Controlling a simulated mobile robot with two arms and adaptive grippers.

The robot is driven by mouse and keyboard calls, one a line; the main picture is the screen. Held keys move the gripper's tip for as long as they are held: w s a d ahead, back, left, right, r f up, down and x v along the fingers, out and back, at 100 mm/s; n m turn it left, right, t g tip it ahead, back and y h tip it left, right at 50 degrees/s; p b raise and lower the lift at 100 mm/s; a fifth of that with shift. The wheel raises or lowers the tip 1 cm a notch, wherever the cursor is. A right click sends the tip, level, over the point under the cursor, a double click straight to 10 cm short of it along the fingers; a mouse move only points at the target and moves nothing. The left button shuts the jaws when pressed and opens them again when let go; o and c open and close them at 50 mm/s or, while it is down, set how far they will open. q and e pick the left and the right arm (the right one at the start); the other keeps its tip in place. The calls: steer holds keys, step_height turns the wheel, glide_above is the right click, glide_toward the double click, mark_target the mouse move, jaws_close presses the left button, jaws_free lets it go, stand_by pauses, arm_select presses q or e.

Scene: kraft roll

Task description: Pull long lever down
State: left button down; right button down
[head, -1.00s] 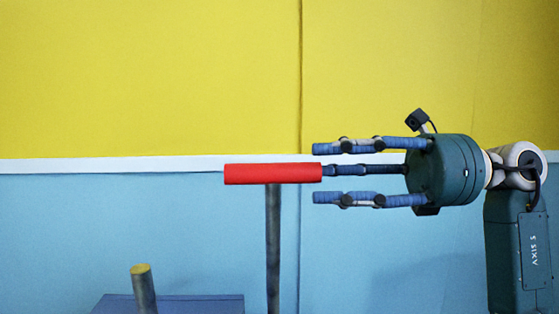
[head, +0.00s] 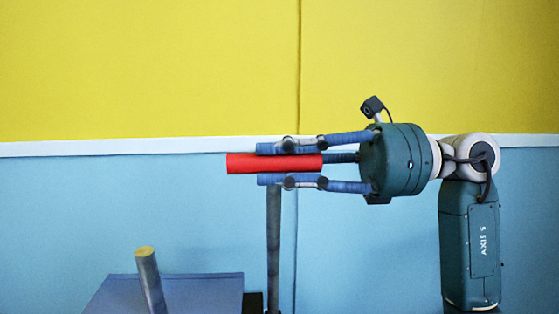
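The long lever is a dark upright rod (head: 273,240) with a red crosswise handle (head: 240,164) at its top, in the middle of the head view. My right gripper (head: 268,164) reaches in from the right. Its upper and lower blue fingers lie along the top and underside of the red handle and appear to touch it, shut around its right part. A third finger is mostly hidden behind the handle. The handle's left end sticks out past the fingertips. My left gripper is not in view.
A blue-grey box (head: 205,290) stands at the lower left, with a short tilted post (head: 150,283) with a yellow top. A yellow and light-blue wall (head: 400,70) fills the background. The space above and left of the handle is clear.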

steer(key=shift+s+f+b, duration=0.2)
steer(key=shift+b, duration=0.2)
steer(key=s+f+n+b, duration=0.3)
steer(key=s+f+b, duration=0.4)
steer(key=s+b, duration=0.3)
steer(key=s+f+n+b, duration=0.4)
steer(key=s+f+b, duration=0.2)
steer(key=s+b, duration=0.3)
steer(key=shift+s+f+b, duration=0.35)
steer(key=shift+s+b, duration=0.05)
steer(key=shift+s, duration=0.7)
steer(key=shift+r, duration=0.1)
